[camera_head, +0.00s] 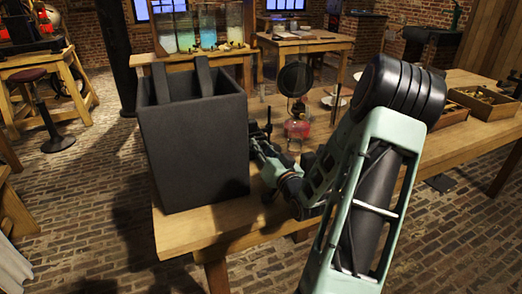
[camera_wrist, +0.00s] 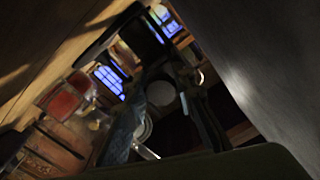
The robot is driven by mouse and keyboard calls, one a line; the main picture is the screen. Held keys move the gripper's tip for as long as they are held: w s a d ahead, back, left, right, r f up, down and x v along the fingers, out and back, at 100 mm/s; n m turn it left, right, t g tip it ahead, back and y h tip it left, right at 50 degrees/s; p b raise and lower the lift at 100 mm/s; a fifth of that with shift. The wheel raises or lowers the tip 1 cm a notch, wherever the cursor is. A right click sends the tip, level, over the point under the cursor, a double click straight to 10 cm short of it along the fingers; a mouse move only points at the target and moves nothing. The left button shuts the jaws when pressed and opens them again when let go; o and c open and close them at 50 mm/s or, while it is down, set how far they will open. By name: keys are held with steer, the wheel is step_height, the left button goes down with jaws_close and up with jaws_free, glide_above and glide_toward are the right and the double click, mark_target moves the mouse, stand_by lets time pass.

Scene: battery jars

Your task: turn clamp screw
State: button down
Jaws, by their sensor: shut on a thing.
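My gripper (camera_head: 260,145) is low over the wooden table, close beside the right face of a large dark grey box (camera_head: 195,150). It is shut on a small part that I take to be the clamp screw. The screw itself is hidden by the fingers and too dark to make out. In the wrist view, the dark gripper parts (camera_wrist: 170,100) fill the middle, and a plain grey face (camera_wrist: 265,70) rises close on the right. I cannot tell how far the screw is turned.
The box stands on the near left of the wooden table (camera_head: 215,228). Behind my gripper are a round dark disc (camera_head: 295,79) and a red glass vessel (camera_head: 297,129). Wooden trays (camera_head: 484,104) lie at the right. Glass jars with coloured liquid (camera_head: 207,30) stand on a table behind.

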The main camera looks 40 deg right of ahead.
stand_by(0.4)
steer(key=c, duration=1.6)
jaws_free()
steer(key=v, duration=1.2)
